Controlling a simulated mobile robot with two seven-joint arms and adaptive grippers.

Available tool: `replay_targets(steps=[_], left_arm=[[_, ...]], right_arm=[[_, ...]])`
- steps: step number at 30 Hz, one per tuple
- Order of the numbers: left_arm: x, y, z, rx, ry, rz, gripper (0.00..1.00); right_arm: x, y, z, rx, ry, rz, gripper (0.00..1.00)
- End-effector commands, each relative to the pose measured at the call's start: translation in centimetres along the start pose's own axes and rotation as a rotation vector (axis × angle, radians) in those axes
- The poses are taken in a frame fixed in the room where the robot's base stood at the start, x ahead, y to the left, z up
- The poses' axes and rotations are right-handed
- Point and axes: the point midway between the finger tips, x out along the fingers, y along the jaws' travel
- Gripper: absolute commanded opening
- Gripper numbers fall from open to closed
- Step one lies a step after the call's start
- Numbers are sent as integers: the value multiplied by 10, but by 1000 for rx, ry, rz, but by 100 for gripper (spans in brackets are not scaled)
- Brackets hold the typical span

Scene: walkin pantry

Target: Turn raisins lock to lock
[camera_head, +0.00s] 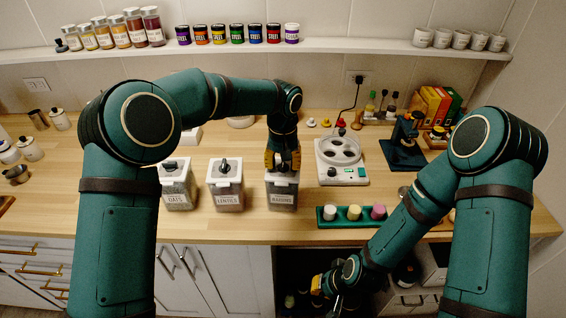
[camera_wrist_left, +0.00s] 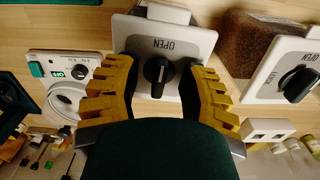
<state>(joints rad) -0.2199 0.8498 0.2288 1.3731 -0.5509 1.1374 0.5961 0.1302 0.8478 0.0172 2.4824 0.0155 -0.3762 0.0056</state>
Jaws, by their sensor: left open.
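The raisins canister (camera_head: 282,194) stands on the counter, right of the lentils canister (camera_head: 226,189) and oats canister (camera_head: 178,187). Its square white lid (camera_wrist_left: 135,32) shows in the left wrist view, with a black knob (camera_wrist_left: 158,72) below an upside-down OPEN label. The knob's grip lies nearly upright in that view. My left gripper (camera_head: 282,160) is over this lid; its yellow-padded fingers (camera_wrist_left: 160,85) are open, one each side of the knob, apparently not squeezing it. My right gripper (camera_head: 325,285) is low in front of the cabinet, its finger opening unclear.
A white device with a round holed plate (camera_head: 341,150) stands right of the canisters. A green rack (camera_head: 344,222) with several capped vials lies at the counter's front edge. A dark green microscope-like stand (camera_head: 403,145) is further right. Jars line the shelf (camera_head: 350,45) above.

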Motion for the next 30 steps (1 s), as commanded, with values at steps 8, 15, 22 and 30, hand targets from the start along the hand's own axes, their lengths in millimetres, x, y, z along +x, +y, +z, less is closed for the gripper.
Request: replay_targets(steps=[8, 15, 22, 30], left_arm=[[0, 0, 0, 0, 0, 0, 0], [0, 0, 0, 0, 0, 0, 0], [0, 0, 0, 17, -1, -1, 0], [-1, 0, 1, 140, -3, -1, 0]], right_arm=[[0, 0, 0, 0, 0, 0, 0], [0, 0, 0, 0, 0, 0, 0], [-1, 0, 0, 0, 0, 0, 0], [-9, -3, -1, 0, 0, -2, 0]])
